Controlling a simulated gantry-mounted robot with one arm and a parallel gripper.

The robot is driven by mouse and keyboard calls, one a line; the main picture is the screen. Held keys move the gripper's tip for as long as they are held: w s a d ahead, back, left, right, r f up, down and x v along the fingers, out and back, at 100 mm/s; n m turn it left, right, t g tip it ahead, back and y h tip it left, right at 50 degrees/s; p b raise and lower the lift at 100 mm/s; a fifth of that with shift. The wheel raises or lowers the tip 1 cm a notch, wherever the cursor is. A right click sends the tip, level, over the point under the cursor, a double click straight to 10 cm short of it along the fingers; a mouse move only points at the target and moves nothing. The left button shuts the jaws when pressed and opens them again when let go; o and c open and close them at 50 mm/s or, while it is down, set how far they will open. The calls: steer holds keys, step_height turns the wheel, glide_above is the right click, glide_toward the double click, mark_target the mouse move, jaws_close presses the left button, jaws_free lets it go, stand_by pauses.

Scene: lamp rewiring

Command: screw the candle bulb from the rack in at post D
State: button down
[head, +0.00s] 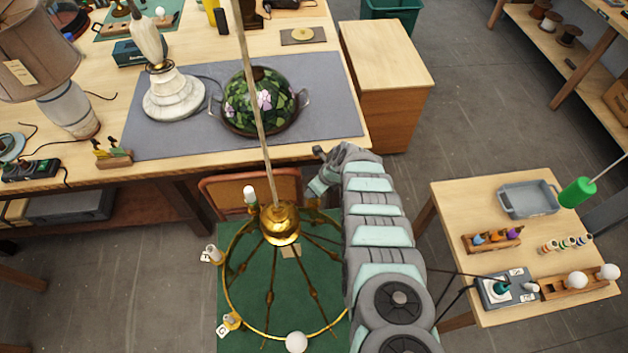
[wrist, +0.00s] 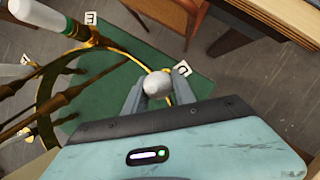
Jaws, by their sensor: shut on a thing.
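The brass chandelier ring (head: 226,288) hangs over a green mat, its posts carrying letter tags. In the wrist view my gripper (wrist: 158,90) is shut on a pale rounded bulb (wrist: 157,84), seen nearly end-on, so its candle shape cannot be confirmed. The bulb is over the brass ring (wrist: 128,50), and the post under it is hidden. A tag (wrist: 182,71) close to the right finger seems to read D, turned sideways. In the head view my arm hides the held bulb. The rack (head: 565,288) on the right table holds white globe bulbs.
A white candle-shaped bulb (head: 250,194) and a white globe (head: 296,342) are on other posts. The central rod (head: 256,100) rises above the brass hub (head: 280,222). The workbench edge and a chair (head: 232,190) are close behind. A tester box (head: 507,288) stands beside the rack.

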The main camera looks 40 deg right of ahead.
steer(key=shift+a+m+h, duration=0.15)
steer(key=shift+m+h, duration=0.25)
steer(key=shift+m, duration=1.2)
steer(key=shift+f, duration=0.1)
